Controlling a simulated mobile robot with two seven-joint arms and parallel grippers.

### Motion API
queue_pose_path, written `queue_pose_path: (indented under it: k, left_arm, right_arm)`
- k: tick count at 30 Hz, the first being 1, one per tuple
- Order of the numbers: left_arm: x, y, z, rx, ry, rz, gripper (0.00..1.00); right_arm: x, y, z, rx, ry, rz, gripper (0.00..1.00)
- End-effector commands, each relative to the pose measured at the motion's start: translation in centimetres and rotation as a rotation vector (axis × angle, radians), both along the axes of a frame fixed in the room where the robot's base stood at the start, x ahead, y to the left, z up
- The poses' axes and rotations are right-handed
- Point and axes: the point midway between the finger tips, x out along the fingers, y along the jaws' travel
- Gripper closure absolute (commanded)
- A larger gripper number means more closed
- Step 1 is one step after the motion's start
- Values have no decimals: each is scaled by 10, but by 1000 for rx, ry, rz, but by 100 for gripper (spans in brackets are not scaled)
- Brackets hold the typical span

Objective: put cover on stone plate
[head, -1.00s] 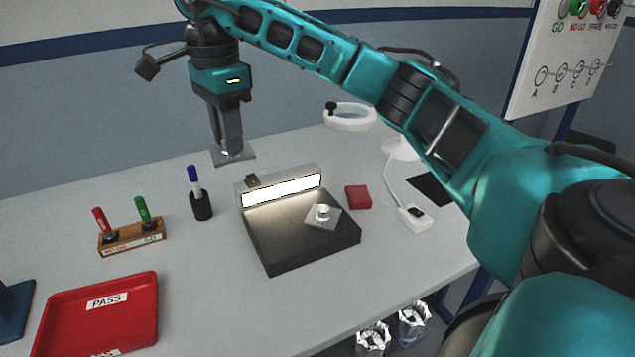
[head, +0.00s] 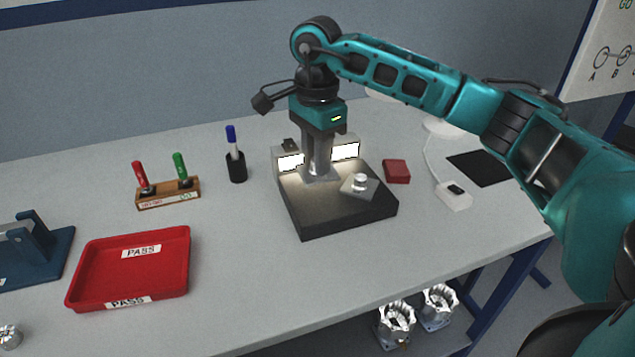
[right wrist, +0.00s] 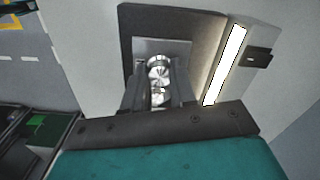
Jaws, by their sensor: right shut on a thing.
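The stone plate (head: 345,222) is a thick dark slab with a bright lit bar along its back edge. My right gripper (head: 317,166) points down over its back left part, shut on a grey square cover (head: 325,176). In the right wrist view, a shiny round knob (right wrist: 158,72) sits between the fingers, with the square cover (right wrist: 176,47) beyond. I cannot tell whether the held cover touches the stone plate. A second square cover with a round knob (head: 360,183) lies on the stone plate, right of the gripper. My left gripper is not in view.
A red block (head: 397,171) stands right of the stone plate, a pen cup (head: 236,168) left of it. Farther left are a wooden marker stand (head: 168,193), a red PASS tray (head: 130,268) and a blue fixture (head: 40,245). Metal housings (head: 397,325) sit below the table.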

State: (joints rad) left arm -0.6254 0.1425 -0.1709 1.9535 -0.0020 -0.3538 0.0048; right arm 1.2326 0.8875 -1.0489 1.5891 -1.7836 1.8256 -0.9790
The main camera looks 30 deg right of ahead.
Motion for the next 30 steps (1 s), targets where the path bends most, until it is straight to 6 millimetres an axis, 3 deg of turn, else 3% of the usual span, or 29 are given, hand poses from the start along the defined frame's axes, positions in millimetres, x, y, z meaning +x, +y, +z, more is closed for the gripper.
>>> queue_pose_path:
  k: [8,15,26,27,30]
  left_arm:
    - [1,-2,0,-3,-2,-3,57]
    - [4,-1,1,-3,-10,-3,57]
    - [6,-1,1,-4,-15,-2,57]
    - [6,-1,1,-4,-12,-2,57]
    - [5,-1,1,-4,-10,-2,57]
  right_arm:
    - [0,0,-23,0,0,-1,100]
    - [0,0,-56,0,0,-2,100]
    - [0,0,-60,0,-1,-1,100]
    - [0,0,-61,0,-1,-1,73]
    - [0,0,-60,0,-1,-1,64]
